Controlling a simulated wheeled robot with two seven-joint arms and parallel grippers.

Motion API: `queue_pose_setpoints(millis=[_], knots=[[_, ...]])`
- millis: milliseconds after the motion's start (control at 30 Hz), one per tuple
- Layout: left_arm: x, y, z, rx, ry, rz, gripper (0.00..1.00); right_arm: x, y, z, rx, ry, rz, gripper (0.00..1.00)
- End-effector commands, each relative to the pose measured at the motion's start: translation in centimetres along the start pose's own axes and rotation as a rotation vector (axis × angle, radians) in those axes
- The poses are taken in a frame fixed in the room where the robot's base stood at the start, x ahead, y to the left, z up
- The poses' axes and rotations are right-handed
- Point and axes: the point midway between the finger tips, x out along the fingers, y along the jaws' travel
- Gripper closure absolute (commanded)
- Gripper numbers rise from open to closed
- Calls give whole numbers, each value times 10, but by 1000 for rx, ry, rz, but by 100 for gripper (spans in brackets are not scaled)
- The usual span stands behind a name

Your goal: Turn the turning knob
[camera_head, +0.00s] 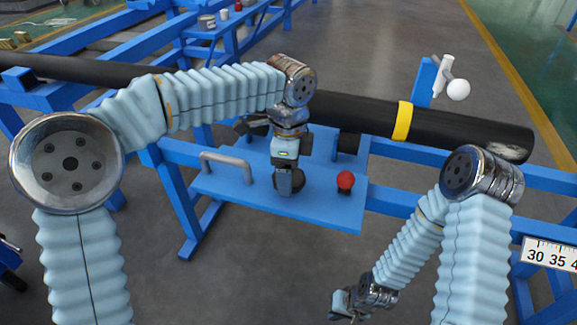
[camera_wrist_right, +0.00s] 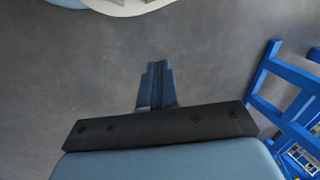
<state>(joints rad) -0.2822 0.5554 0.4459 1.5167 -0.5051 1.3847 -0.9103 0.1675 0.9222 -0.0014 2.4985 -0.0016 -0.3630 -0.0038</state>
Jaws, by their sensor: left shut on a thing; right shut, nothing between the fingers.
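The turning knob (camera_head: 296,182) is a dark round knob on a blue panel (camera_head: 235,190) in the head view. My left gripper (camera_head: 285,181) points down over it and is shut on it; the fingers hide part of the knob, and its angle cannot be told. My right gripper (camera_head: 341,304) hangs low at the bottom of the head view, away from the panel. In the right wrist view its blue fingers (camera_wrist_right: 157,88) are together with nothing between them, above grey floor.
On the panel, a grey handle (camera_head: 226,163) stands left of the knob and a red button (camera_head: 345,181) right of it. A black pipe (camera_head: 455,129) with a yellow band (camera_head: 402,121) runs behind. Blue frame rails (camera_head: 400,205) stand near my right arm.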

Motion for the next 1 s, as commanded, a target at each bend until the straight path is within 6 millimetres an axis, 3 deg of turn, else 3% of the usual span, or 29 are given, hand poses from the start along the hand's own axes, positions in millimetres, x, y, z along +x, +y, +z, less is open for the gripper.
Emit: queue_pose_setpoints(millis=[300, 1000], knots=[[-3, 0, -1, -293, -1, 0, 56, -17, -12, 3, -7, -9, -8, 100], [-2, 0, -1, -958, 2, -2, 56, -35, -26, 7, -18, -21, -19, 100]])
